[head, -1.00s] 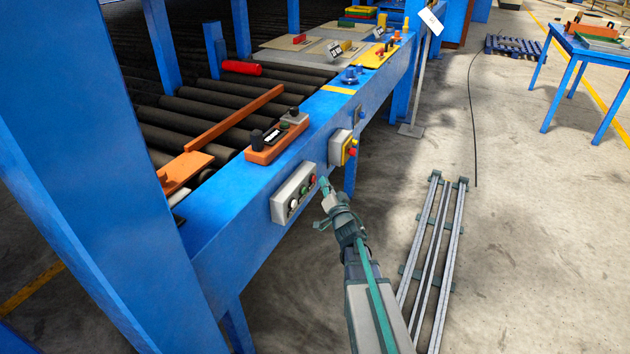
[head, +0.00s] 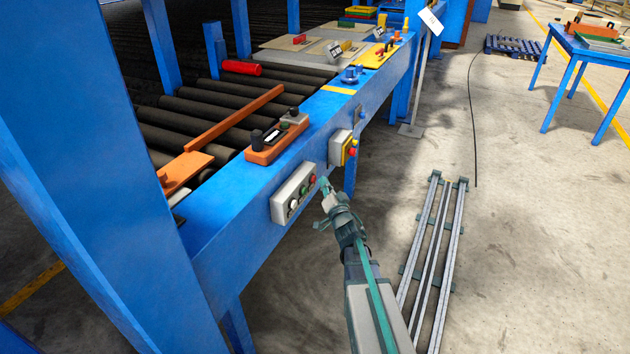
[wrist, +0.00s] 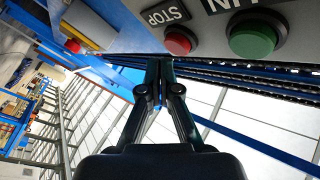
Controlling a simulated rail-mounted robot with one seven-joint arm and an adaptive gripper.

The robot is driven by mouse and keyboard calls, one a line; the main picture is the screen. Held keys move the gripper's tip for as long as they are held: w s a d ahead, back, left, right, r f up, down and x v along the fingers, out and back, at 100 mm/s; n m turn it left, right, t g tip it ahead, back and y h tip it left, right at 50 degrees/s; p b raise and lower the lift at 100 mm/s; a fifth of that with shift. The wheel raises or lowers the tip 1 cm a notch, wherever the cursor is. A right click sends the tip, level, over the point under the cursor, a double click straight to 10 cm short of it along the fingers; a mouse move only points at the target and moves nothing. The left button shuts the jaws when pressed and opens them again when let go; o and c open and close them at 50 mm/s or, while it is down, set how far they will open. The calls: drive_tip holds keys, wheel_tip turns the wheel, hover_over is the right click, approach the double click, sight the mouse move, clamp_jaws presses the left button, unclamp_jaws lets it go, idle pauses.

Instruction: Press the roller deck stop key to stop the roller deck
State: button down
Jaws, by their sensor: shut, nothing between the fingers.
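A grey control box (head: 283,207) is on the blue side beam of the roller deck (head: 215,236). It carries a red key (head: 312,179), a green key (head: 304,190) and a white key (head: 293,204). In the wrist view the red key (wrist: 178,42) has a STOP label beside it, and the green key (wrist: 252,38) sits to its right under a partly cut-off label. My gripper (head: 324,183) is shut and empty, its tips close to the red key. In the wrist view its fingertips (wrist: 159,62) are just below and left of that key; I cannot tell whether they touch.
A yellow-and-grey box (head: 341,148) with a red button is farther along the beam. An orange block with knobs (head: 275,142) sits on top of the beam. Metal rails (head: 432,250) lie on the floor at right. The floor beside the deck is mostly open.

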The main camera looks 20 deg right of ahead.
drive_tip(key=shift+w+a, duration=0.55)
drive_tip(key=shift+w, duration=0.05)
idle(0.9)
drive_tip(key=shift+s+d, duration=0.1)
drive_tip(key=shift+s, duration=0.05)
drive_tip(key=shift+s+d+p, duration=0.4)
drive_tip(key=shift+s+d, duration=0.05)
idle(0.5)
drive_tip(key=s+d+p, duration=0.1)
drive_tip(key=s, duration=0.1)
drive_tip(key=s+d+p, duration=0.1)
drive_tip(key=d, duration=0.1)
drive_tip(key=shift+s+d, duration=0.15)
drive_tip(key=shift+s, duration=0.2)
